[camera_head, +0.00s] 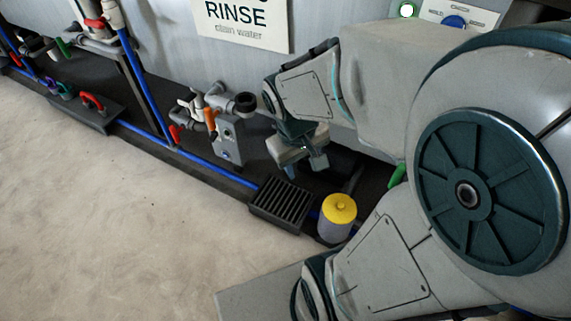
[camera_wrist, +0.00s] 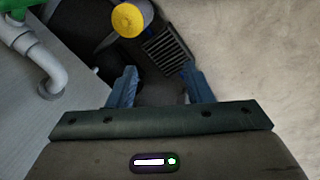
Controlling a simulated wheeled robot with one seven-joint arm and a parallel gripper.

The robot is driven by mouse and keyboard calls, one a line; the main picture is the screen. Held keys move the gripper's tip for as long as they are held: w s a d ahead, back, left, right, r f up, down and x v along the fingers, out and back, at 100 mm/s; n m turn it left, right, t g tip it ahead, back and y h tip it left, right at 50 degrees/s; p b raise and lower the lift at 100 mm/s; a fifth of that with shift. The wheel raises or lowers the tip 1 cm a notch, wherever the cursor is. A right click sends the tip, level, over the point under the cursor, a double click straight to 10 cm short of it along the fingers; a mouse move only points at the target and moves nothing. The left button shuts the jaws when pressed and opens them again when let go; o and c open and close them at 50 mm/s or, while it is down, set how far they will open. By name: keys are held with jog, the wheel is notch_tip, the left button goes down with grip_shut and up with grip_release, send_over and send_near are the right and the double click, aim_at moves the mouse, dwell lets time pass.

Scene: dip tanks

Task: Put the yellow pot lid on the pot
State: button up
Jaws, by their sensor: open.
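The yellow pot lid (camera_head: 339,207) rests on top of a grey cylindrical pot (camera_head: 335,231), which stands at the edge of the dark floor strip. The lid covers the pot's top and looks roughly level; whether it is fully seated I cannot tell. In the wrist view the yellow lid (camera_wrist: 128,20) is at the top, beyond my fingers. My gripper (camera_head: 303,161) points down, up and to the left of the lid in the head view, apart from it. In the wrist view my gripper (camera_wrist: 159,72) has its two fingers spread with nothing between them.
A black slatted grate (camera_head: 281,205) lies left of the pot. A grey valve box with an orange handle (camera_head: 210,119) stands behind it, near the wall and its RINSE sign (camera_head: 240,18). A blue pipe (camera_head: 200,160) runs along the floor strip. The pale floor (camera_head: 110,220) is clear.

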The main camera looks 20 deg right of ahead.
jog(key=a, duration=0.1)
jog(key=s+a+r+y, duration=0.1)
jog(key=a, duration=0.1)
jog(key=s+a+r+m+y, duration=0.1)
jog(key=shift+a+r+t, duration=0.2)
jog(key=shift+r+t, duration=0.05)
jog(key=shift+t, duration=0.05)
jog(key=shift+c, duration=1)
jog(key=shift+d, duration=0.15)
